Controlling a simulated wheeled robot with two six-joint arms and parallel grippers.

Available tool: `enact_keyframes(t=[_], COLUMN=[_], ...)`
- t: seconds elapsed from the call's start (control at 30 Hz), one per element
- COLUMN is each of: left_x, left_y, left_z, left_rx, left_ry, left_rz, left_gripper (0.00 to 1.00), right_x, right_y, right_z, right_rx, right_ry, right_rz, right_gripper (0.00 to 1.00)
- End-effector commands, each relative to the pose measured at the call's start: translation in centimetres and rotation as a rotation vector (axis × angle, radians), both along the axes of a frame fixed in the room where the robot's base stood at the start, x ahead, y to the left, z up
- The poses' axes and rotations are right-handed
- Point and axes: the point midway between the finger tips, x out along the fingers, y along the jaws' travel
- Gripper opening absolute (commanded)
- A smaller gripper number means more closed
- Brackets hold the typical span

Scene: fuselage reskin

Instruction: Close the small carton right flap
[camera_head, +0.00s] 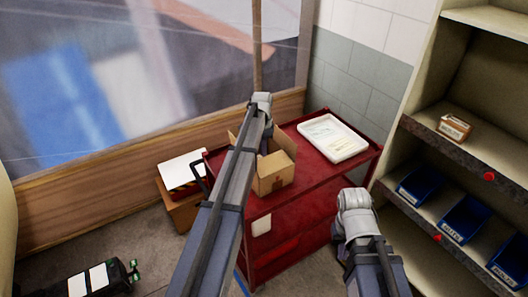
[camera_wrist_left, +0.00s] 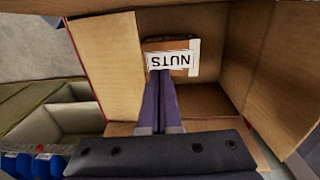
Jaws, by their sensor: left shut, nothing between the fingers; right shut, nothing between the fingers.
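The small open cardboard carton (camera_head: 270,183) sits on the red cart, partly hidden by my left arm. A raised panel shows at its right side (camera_head: 287,143), but I cannot tell whether it is the right flap. In the left wrist view, cardboard panels stand open at the left (camera_wrist_left: 112,65) and right (camera_wrist_left: 283,85). A small box labelled NUTS (camera_wrist_left: 170,60) lies inside the carton. My left gripper (camera_wrist_left: 160,78) is shut and empty, its fingertips overlapping the lower edge of that label; I cannot tell whether they touch it. My right arm is at the lower right, its jaws out of view.
The red cart (camera_head: 318,187) also carries a white tray (camera_head: 333,138) behind the carton. Shelves at right hold blue bins (camera_head: 463,219) and a small box (camera_head: 454,128). A box with a white top (camera_head: 183,171) stands left of the cart.

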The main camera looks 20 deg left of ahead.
Motion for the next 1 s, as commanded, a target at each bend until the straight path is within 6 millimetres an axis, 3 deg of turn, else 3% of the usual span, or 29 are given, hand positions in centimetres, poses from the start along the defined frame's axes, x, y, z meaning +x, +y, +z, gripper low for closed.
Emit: enact_keyframes(t=[0.6, 1.0], left_x=[0.0, -0.9], left_y=[0.0, -1.1], left_z=[-0.1, -0.7], left_rx=[0.000, 0.000], left_ry=[0.000, 0.000], left_rz=[0.000, 0.000], left_gripper=[0.00, 0.00], right_x=[0.0, 0.0], right_y=[0.0, 0.0], right_z=[-0.1, -0.7], right_rx=[0.000, 0.000], right_ry=[0.000, 0.000], right_rz=[0.000, 0.000], right_gripper=[0.00, 0.00])
